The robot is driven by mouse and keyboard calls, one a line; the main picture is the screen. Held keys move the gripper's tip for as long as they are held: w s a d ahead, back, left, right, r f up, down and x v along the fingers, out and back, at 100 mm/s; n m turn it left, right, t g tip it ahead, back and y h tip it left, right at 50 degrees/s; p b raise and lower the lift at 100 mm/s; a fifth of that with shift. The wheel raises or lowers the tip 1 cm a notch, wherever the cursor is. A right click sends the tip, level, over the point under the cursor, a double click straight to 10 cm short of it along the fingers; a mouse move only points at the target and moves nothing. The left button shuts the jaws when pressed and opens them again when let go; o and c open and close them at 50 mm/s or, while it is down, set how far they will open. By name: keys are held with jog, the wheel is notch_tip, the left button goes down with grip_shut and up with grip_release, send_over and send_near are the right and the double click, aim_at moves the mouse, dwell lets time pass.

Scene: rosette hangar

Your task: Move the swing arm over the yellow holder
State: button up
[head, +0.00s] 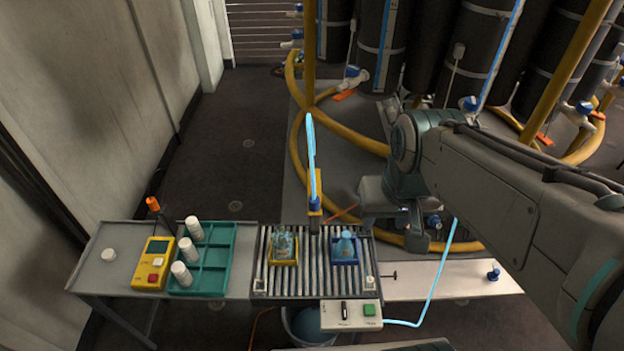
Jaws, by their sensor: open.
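The swing arm (315,222) is a dark bar below a blue joint and an orange-yellow post at the back of a roller conveyor. A light-blue hose rises from it. Its near end points toward me, between the two holders. The yellow holder (272,261) sits on the rollers to its left with a clear bluish bottle in it. A blue holder (333,261) with a light-blue bottle sits to its right. My gripper (412,236) is right of the swing arm, behind the conveyor's right end, apart from it. It looks empty; its fingers are partly hidden by my arm.
Left on the table are a teal rack (211,279) with white bottles, a yellow device (153,268) and a white cap (109,255). A control box (350,315) with a green button is at the conveyor's front. Yellow hoses (297,160) and dark tanks (385,45) lie behind.

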jog(key=w+a+g+b, duration=0.1)
jog(key=w+a+b, duration=0.2)
jog(key=w, duration=0.2)
jog(key=g+b, duration=0.2)
jog(key=b, duration=0.1)
send_over(315, 223)
jog(key=f, duration=0.1)
notch_tip(315, 223, down, 14)
jog(key=shift+r+b, duration=0.25)
jog(key=shift+b, duration=0.3)
jog(key=shift+c, duration=0.3)
grip_shut()
